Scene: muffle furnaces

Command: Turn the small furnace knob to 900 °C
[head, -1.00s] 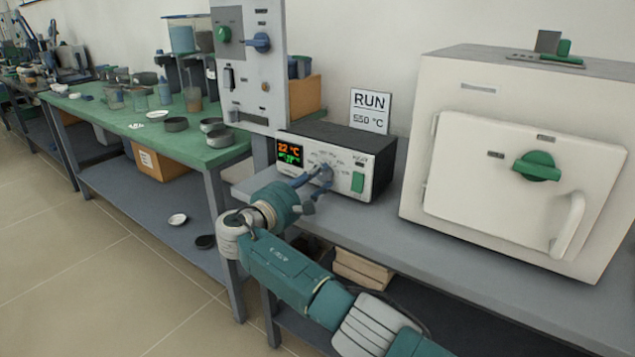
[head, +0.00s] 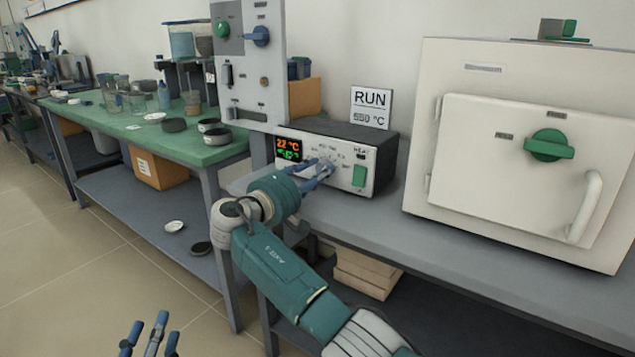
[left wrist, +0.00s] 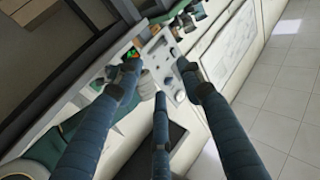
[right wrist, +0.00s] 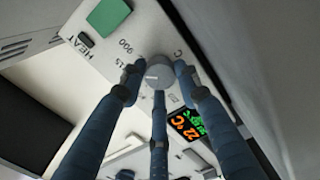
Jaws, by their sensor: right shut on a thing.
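The control box (head: 382,160) with an orange 22 °C display (head: 289,144) stands on the grey bench. Its small grey knob (right wrist: 158,76) sits between my right gripper's fingers in the right wrist view. The right gripper (head: 326,170) is shut on the knob, its fingers partly hiding it in the head view. The green display digits are too small to read surely. My left gripper (head: 150,336) is open and empty, low at the bottom left, away from the bench.
A large white furnace (head: 490,190) with a green knob (head: 549,145) stands to the right. A RUN 550 °C sign (head: 371,108) is behind the box. A grey panel (head: 247,95) stands at the left. A green bench (head: 110,120) with dishes lies further left.

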